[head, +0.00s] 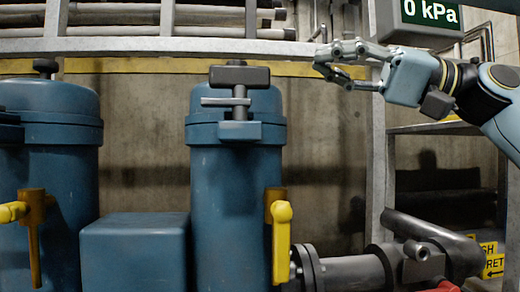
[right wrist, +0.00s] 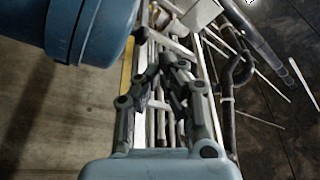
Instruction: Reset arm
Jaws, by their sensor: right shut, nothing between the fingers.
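My right gripper (head: 333,62) is raised in the upper right of the head view, in front of the grey metal frame. Its fingers point left, and it touches nothing that I can see. In the right wrist view the fingers (right wrist: 167,68) come together at the tips, shut and empty. My right arm comes in from the right edge of the head view. My left gripper is not in view.
A blue cylinder (head: 237,170) with a dark top clamp and a yellow-handled valve (head: 281,240) stands left of the gripper. Another blue cylinder (head: 50,150) stands further left. A display (head: 432,14) reading 0 kPa hangs just above my right wrist. Dark pipes (head: 350,270) lie below.

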